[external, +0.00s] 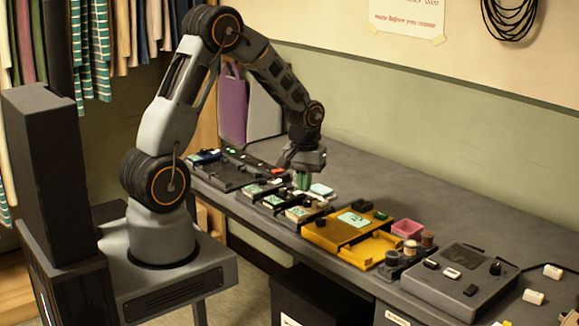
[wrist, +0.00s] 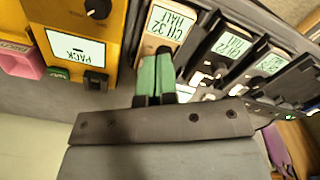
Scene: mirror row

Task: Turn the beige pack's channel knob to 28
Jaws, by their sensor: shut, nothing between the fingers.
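The beige pack (wrist: 152,48) fills the top middle of the wrist view, with a pale label (wrist: 166,27) that appears to read CH 32 HALF. In the external view the pack nearest the yellow unit (external: 301,214) seems to be this one. My gripper (external: 303,188) points down just behind the row of packs. In the wrist view its green fingers (wrist: 156,62) are together and empty, their tips overlapping the pack's near edge. I cannot tell whether they touch it. I cannot make out the channel knob; the fingers may hide it.
The yellow unit (external: 330,228) stands close beside the beige pack, with a pink bin (external: 407,229) beyond it. Other packs (wrist: 232,46) stand close on the other side. A grey console (external: 450,283) is at the right. The desk behind the row is mostly clear.

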